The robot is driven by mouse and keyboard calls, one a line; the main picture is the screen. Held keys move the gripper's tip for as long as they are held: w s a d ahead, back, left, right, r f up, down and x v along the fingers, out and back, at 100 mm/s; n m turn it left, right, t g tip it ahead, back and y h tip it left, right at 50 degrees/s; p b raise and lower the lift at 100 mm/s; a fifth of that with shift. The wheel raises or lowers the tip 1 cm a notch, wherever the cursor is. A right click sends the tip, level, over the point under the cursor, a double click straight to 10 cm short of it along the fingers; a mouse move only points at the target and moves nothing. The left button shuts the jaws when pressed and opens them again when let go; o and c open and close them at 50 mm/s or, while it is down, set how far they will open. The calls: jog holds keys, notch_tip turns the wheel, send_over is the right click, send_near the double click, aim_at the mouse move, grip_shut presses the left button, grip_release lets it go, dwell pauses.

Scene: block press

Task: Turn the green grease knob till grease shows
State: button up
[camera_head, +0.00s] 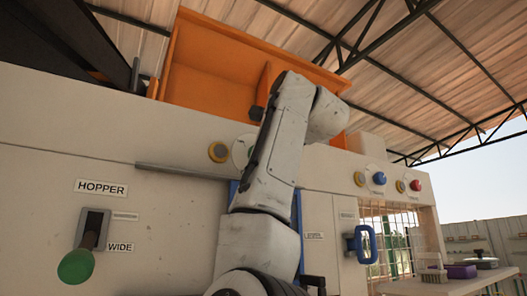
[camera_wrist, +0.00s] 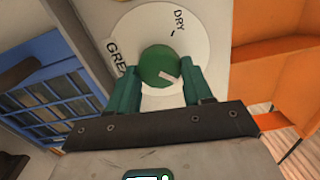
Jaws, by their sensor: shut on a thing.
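The green grease knob (camera_wrist: 158,63) is round, with a pale mark on its face pointing to the lower right in the wrist view. It sits on a white dial plate (camera_wrist: 198,36) lettered "DRY" at the top and "GRE…" at the left, the rest covered. My gripper (camera_wrist: 159,72) is shut on the knob, one green finger on each side. In the head view the dial plate (camera_head: 240,150) shows only in part beside my arm, which hides most of the knob and my fingers. I cannot make out any grease.
A yellow-ringed round fitting (camera_head: 218,152) sits left of the dial. A green-balled lever (camera_head: 76,266) is under the "HOPPER" label. The orange hopper (camera_head: 215,75) rises above. Right are a blue knob (camera_head: 379,178), a red knob (camera_head: 415,185), a blue handle (camera_head: 365,244) and a table (camera_head: 450,283).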

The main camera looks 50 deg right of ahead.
jog(key=shift+d+f, duration=0.1)
jog(key=o, duration=1)
jog(key=shift+s, duration=0.1)
jog(key=b+v, duration=0.4)
jog(key=v, duration=0.6)
jog(key=shift+s, duration=0.35)
